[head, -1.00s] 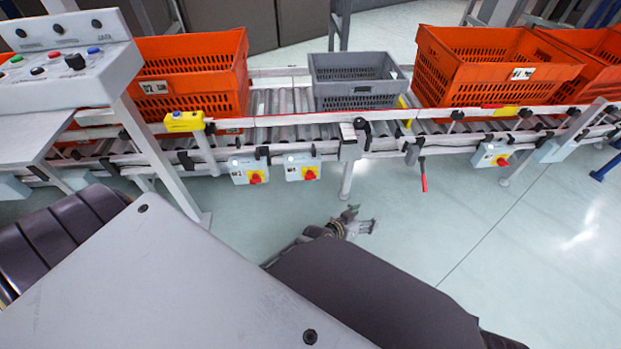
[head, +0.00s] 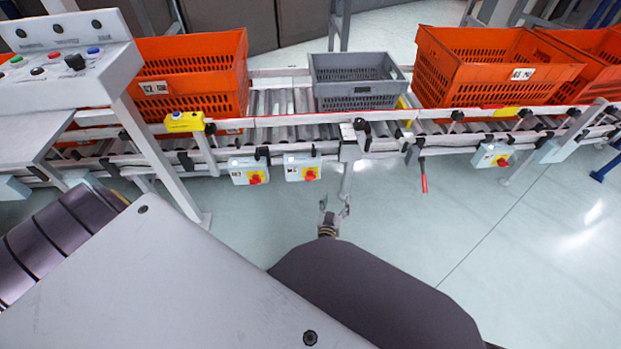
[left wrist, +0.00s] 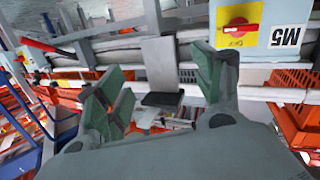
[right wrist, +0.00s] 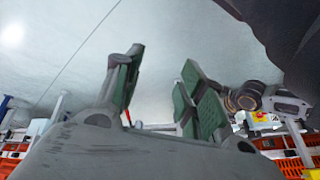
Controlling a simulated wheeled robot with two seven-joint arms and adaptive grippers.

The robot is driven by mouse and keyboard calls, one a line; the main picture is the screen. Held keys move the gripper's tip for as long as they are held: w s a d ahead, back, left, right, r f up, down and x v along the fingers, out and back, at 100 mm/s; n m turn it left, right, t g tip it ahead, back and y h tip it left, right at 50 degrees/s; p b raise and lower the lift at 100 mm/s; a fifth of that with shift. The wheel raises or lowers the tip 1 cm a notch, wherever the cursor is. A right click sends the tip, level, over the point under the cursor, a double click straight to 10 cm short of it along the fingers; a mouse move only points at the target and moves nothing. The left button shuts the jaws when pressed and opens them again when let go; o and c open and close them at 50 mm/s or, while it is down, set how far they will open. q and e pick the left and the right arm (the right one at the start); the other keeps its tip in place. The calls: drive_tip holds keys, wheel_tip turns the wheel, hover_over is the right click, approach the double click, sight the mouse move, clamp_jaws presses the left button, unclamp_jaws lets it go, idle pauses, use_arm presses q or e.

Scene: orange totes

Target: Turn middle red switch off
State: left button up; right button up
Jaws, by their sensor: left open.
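The middle switch box (head: 302,167), below the conveyor rail, carries a red switch (head: 310,174) on a yellow plate. In the left wrist view the box, labelled M5, appears upside down at top right, and its red switch (left wrist: 240,30) has its handle lying roughly crosswise. My left gripper (head: 335,208) is open and empty, below and right of this box, apart from it. In the left wrist view its green-padded fingers (left wrist: 155,95) are spread, with the switch beyond the right finger. My right gripper (right wrist: 160,85) is open and empty over the floor, outside the head view.
Similar red-switch boxes sit at left (head: 248,171) and far right (head: 492,156). A conveyor leg (head: 347,178) stands just beyond my left gripper, and a red-handled lever (head: 423,178) hangs to its right. A grey crate (head: 355,82) and orange totes (head: 490,72) rest above. The near floor is clear.

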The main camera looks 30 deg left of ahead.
sight(311, 180)
use_arm(q)
drive_tip(key=s+a+f+n+g+y, duration=0.2)
drive_tip(key=s+a+y, duration=0.1)
drive_tip(key=a+y, duration=0.3)
drive_tip(key=shift+s+a+f+n, duration=0.15)
drive_tip(key=shift+s+a+n, duration=0.25)
drive_tip(key=shift+a, duration=0.6)
use_arm(e)
drive_tip(key=shift+s+a+f, duration=0.15)
drive_tip(key=shift+a+f, duration=0.3)
drive_tip(key=shift+a, duration=0.15)
use_arm(q)
drive_tip(key=shift+w, duration=0.15)
use_arm(e)
drive_tip(key=shift+f, duration=0.15)
use_arm(q)
drive_tip(key=b+x, duration=0.4)
drive_tip(key=x, duration=0.6)
drive_tip(key=shift+a, duration=0.3)
drive_tip(key=shift+b+x, duration=0.4)
drive_tip(key=shift+x, duration=0.35)
drive_tip(key=shift+b+x, duration=0.35)
drive_tip(key=shift+x, duration=0.5)
use_arm(e)
wheel_tip(311, 180, down, 9)
drive_tip(key=a+t+y, duration=0.1)
drive_tip(key=shift+w+a+m+t+y, duration=0.35)
drive_tip(key=shift+a+m+t+y, duration=0.05)
use_arm(q)
drive_tip(key=shift+c, duration=0.3)
